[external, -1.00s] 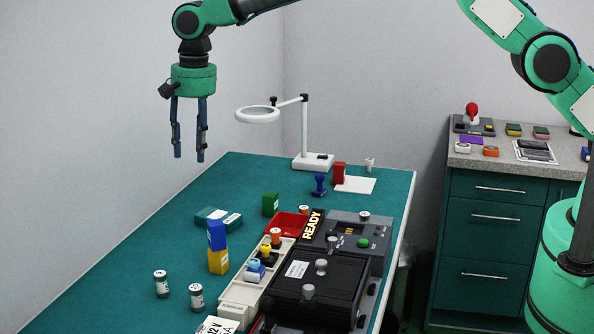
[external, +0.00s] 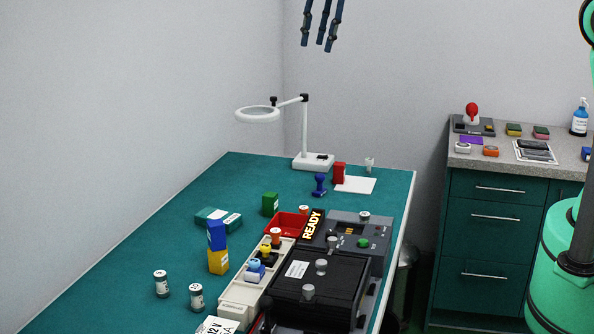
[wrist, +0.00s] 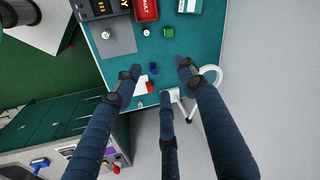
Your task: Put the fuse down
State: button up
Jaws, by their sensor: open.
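My gripper (external: 318,44) is high above the far end of the bench, with only its dark blue fingers in the external view. The wrist view shows the fingers of my gripper (wrist: 159,75) spread, with nothing held between them. No piece is clearly marked as the fuse. Two small white cylinders with dark ends, one on the left (external: 161,284) and one on the right (external: 196,297), stand upright on the near left of the green bench. A small pale cylinder (external: 370,164) stands near the back right edge. My gripper touches none of these.
A white magnifier lamp (external: 304,130) stands at the back, beside a blue stamp (external: 319,185) and a red block (external: 339,173). A red tray (external: 283,222) adjoins the black machine (external: 318,285). Blue and yellow blocks (external: 217,248) are stacked. The bench's left side is mostly clear.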

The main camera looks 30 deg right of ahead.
jog(key=s+d+r+t, duration=0.1)
jog(key=s+d+r, duration=0.1)
jog(key=s+d, duration=0.45)
jog(key=s+d+r+n, duration=0.1)
jog(key=s+d+r, duration=0.15)
jog(key=d, duration=0.75)
jog(key=s+d+r+t, duration=0.1)
jog(key=s+d, duration=0.4)
jog(key=d, duration=0.4)
jog(key=s+d+f, duration=0.3)
jog(key=s+d, duration=0.4)
jog(key=s, duration=0.2)
jog(key=s+d+f+n+t+h, duration=0.1)
jog(key=s+d+f, duration=0.3)
jog(key=s+d, duration=0.3)
jog(key=s, duration=0.3)
jog(key=shift+s, duration=0.15)
notch_tip(320, 180, down, 6)
jog(key=b, duration=0.6)
jog(key=shift+f, duration=0.2)
jog(key=shift+o, duration=0.6)
